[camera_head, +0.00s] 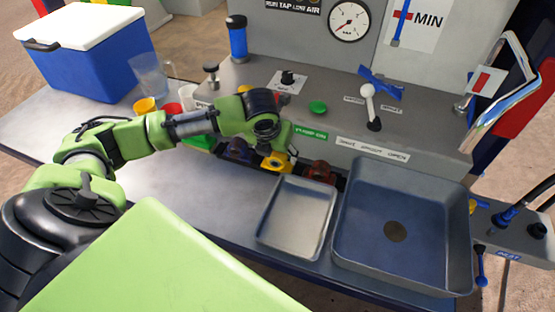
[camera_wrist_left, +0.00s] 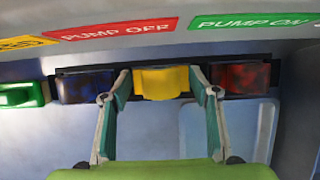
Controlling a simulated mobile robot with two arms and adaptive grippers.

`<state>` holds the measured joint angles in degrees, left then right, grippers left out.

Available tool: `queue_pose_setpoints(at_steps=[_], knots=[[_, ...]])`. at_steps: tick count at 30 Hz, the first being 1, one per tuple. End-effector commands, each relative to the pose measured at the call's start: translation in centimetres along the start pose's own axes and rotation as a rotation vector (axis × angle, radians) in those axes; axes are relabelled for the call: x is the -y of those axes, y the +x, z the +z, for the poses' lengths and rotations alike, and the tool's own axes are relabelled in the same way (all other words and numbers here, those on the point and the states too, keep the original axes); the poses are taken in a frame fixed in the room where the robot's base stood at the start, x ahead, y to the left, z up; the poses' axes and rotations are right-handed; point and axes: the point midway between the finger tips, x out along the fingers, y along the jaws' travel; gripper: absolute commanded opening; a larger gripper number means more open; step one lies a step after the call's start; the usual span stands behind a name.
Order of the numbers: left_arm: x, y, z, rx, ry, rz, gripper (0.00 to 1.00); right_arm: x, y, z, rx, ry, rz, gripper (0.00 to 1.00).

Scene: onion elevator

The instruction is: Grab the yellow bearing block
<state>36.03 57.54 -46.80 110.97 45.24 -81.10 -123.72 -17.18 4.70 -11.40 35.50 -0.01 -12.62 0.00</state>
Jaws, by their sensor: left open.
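The yellow bearing block (camera_head: 277,162) sits in a row of coloured blocks along the foot of the grey panel. In the left wrist view the yellow block (camera_wrist_left: 162,82) lies between the fingertips of my left gripper (camera_wrist_left: 161,88). The fingers stand on either side of it, and I cannot tell whether they touch it. In the head view my left gripper (camera_head: 282,150) reaches down over the row from above, and its wrist hides part of the row. My right gripper is not in view.
A dark blue block (camera_wrist_left: 85,86) and a dark red block (camera_wrist_left: 240,78) flank the yellow one closely. A green block (camera_wrist_left: 20,94) is further left. A shallow metal tray (camera_head: 262,228) and a deeper basin (camera_head: 345,215) lie in front and right. The panel overhangs the blocks.

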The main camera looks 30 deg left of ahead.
Motion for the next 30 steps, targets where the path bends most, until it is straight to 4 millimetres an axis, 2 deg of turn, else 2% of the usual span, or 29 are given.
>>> queue_pose_setpoints(at_steps=[1,6,7,17,22,26,30], knots=[[0.0,0.0,0.0,0.0,0.0,0.0,0.5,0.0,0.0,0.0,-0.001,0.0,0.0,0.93],[0.0,0.0,0.0,0.0,0.0,0.0,0.06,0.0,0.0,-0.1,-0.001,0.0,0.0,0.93],[0.0,0.0,0.0,0.0,0.0,0.0,0.01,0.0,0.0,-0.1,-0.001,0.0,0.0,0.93],[0.0,-0.3,0.2,0.004,-0.001,-0.001,0.01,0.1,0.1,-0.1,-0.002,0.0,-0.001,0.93],[0.0,-1.4,0.7,0.006,-0.001,-0.001,0.01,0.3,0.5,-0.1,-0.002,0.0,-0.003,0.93],[-0.2,-3.5,1.4,0.009,-0.001,-0.001,0.01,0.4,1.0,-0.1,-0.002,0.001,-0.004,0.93],[-2.0,-7.4,0.5,0.01,0.0,0.004,0.01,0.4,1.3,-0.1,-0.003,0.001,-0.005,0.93]])
